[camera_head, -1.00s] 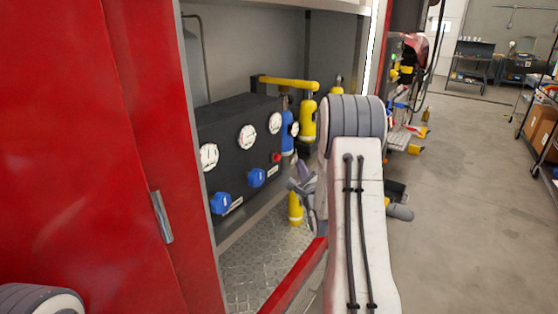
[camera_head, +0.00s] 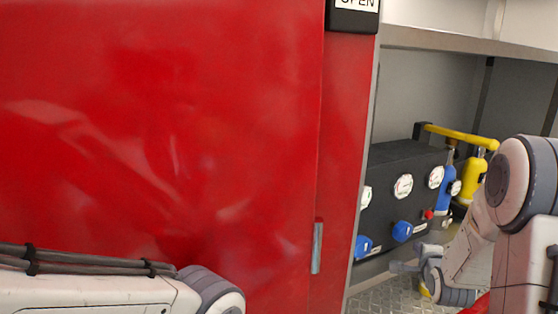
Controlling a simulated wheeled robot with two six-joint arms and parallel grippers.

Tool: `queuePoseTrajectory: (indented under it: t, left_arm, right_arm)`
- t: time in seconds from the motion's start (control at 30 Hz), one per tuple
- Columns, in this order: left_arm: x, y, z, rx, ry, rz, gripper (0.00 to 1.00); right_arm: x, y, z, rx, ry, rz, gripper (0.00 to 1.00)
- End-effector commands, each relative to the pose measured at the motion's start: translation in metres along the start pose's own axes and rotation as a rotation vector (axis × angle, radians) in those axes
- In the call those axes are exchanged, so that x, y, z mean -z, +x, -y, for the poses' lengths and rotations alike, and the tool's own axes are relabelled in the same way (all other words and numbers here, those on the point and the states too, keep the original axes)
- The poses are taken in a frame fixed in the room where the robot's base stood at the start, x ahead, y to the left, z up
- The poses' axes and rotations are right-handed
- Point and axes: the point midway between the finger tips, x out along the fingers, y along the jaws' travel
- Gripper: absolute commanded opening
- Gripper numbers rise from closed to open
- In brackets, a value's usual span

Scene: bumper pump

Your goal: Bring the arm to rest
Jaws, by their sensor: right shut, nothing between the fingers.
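My right arm (camera_head: 515,190) comes in from the right edge, bent at a large grey joint, with its forearm pointing down and left. My right gripper (camera_head: 402,266) is small in the picture, shut and empty, in front of the lower part of the pump panel. I cannot tell if it touches anything. My left arm (camera_head: 100,292) lies across the bottom left corner; its gripper is out of view.
A dark pump panel (camera_head: 400,165) with white gauges and blue knobs (camera_head: 402,231) stands in the open compartment. A yellow pipe (camera_head: 460,136) runs behind it. A red panel (camera_head: 170,130) fills the left. A metal tread floor (camera_head: 385,298) lies below.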

Motion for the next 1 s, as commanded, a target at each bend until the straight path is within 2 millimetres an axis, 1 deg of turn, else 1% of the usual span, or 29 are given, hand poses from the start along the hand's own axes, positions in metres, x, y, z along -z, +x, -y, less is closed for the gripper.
queuePoseTrajectory:
  t: [0.03, 0.1, 0.17, 0.2, 0.27, 0.3, 0.37, 0.4, 0.47, 0.5, 0.57, 0.63, 0.7, 0.77, 0.8, 0.87, 0.9, 1.0]
  left_arm:
    - [0.0, 0.0, 0.0, 0.0, 0.0, 0.0, 0.0]
    - [0.0, 0.0, 0.0, 0.0, 0.0, 0.0, 0.0]
    - [0.0, 0.0, 0.0, 0.0, 0.0, 0.0, 0.0]
    - [0.0, 0.0, 0.0, 0.0, 0.0, 0.0, 0.0]
    - [0.0, 0.0, 0.0, 0.0, 0.0, 0.0, 0.0]
    - [0.0, 0.0, 0.0, 0.0, 0.0, 0.0, 0.0]
    - [0.0, 0.0, 0.0, 0.0, 0.0, 0.0, 0.0]
    - [0.0, 0.0, 0.0, 0.0, 0.0, 0.0, 0.0]
    - [0.0, 0.0, 0.0, 0.0, 0.0, 0.0, 0.0]
    - [0.0, 0.0, 0.0, 0.0, 0.0, 0.0, 0.0]
    - [0.0, 0.0, 0.0, 0.0, 0.0, 0.0, 0.0]
    - [0.0, 0.0, 0.0, 0.0, 0.0, 0.0, 0.0]
    - [0.0, 0.0, 0.0, 0.0, 0.0, 0.0, 0.0]
    - [0.0, 0.0, 0.0, 0.0, 0.0, 0.0, 0.0]
    - [0.0, 0.0, 0.0, 0.0, 0.0, 0.0, 0.0]
    - [0.0, 0.0, 0.0, 0.0, 0.0, 0.0, 0.0]
    - [0.0, 0.0, 0.0, 0.0, 0.0, 0.0, 0.0]
    - [0.0, 0.0, 0.0, 0.0, 0.0, 0.0, 0.0]
  right_arm:
    - [-0.02, -0.01, -0.008, -0.072, -0.143, 0.032, 0.0]
    - [-0.041, -0.025, -0.024, -0.174, -0.339, 0.084, 0.0]
    - [-0.057, -0.04, -0.037, -0.251, -0.502, 0.14, 0.0]
    - [-0.067, -0.052, -0.047, -0.301, -0.61, 0.186, 0.0]
    - [-0.082, -0.071, -0.061, -0.366, -0.772, 0.264, 0.0]
    - [-0.09, -0.085, -0.07, -0.407, -0.877, 0.322, 0.0]
    - [-0.102, -0.108, -0.084, -0.458, -1.034, 0.419, 0.0]
    - [-0.108, -0.123, -0.092, -0.487, -1.134, 0.489, 0.0]
    - [-0.117, -0.147, -0.105, -0.523, -1.277, 0.599, 0.0]
    - [-0.121, -0.163, -0.113, -0.539, -1.368, 0.676, 0.0]
    - [-0.127, -0.188, -0.124, -0.557, -1.497, 0.796, 0.0]
    - [-0.131, -0.218, -0.136, -0.565, -1.639, 0.946, 0.0]
    - [-0.156, -0.238, -0.133, -0.524, -1.701, 1.021, 0.0]
    - [-0.173, -0.259, -0.132, -0.496, -1.75, 1.085, 0.0]
    - [-0.184, -0.274, -0.132, -0.478, -1.783, 1.13, 0.0]
    - [-0.197, -0.297, -0.133, -0.449, -1.833, 1.197, 0.0]
    - [-0.204, -0.312, -0.134, -0.431, -1.867, 1.243, 0.0]
    - [-0.215, -0.349, -0.137, -0.389, -1.944, 1.346, 0.0]
